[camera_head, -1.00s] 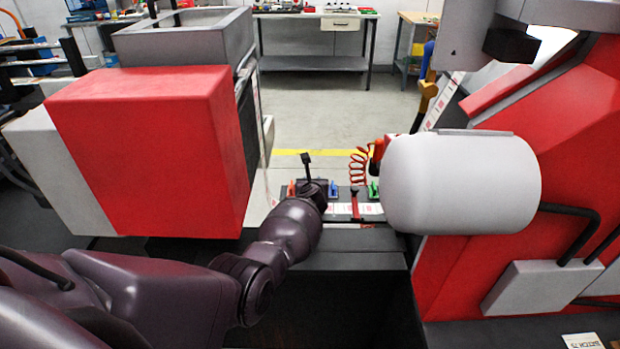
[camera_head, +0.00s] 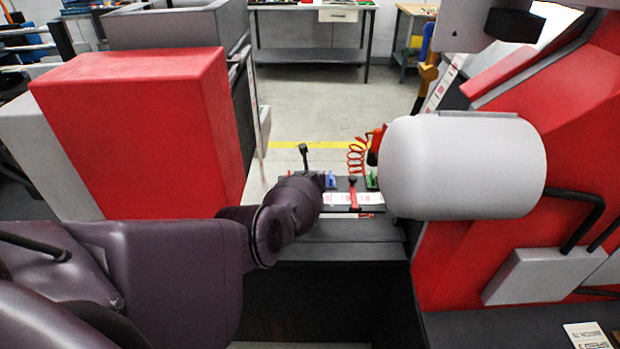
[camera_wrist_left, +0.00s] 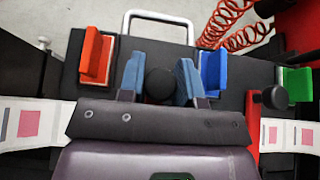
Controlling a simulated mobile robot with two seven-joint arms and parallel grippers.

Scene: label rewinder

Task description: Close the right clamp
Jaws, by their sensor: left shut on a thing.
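In the left wrist view my left gripper (camera_wrist_left: 160,80) has its blue-grey fingers shut on a round black knob (camera_wrist_left: 160,88), between an orange-red block (camera_wrist_left: 95,58) and a blue block (camera_wrist_left: 213,72). A second clamp to the right has a black knob (camera_wrist_left: 272,96) and a red arm (camera_wrist_left: 252,125); it lies between the blue block and a green block (camera_wrist_left: 297,83). In the head view its red arm (camera_head: 353,195) reaches across the label strip (camera_head: 338,199). My left wrist hides the fingers there. A dark upright lever (camera_head: 303,155) stands behind it. My right gripper is not in view.
A large white cylinder (camera_head: 462,168) on the red machine (camera_head: 575,130) stands close on the right. A red box (camera_head: 135,135) stands on the left. A coiled red hose (camera_head: 356,158) hangs behind the clamps. Open floor lies beyond.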

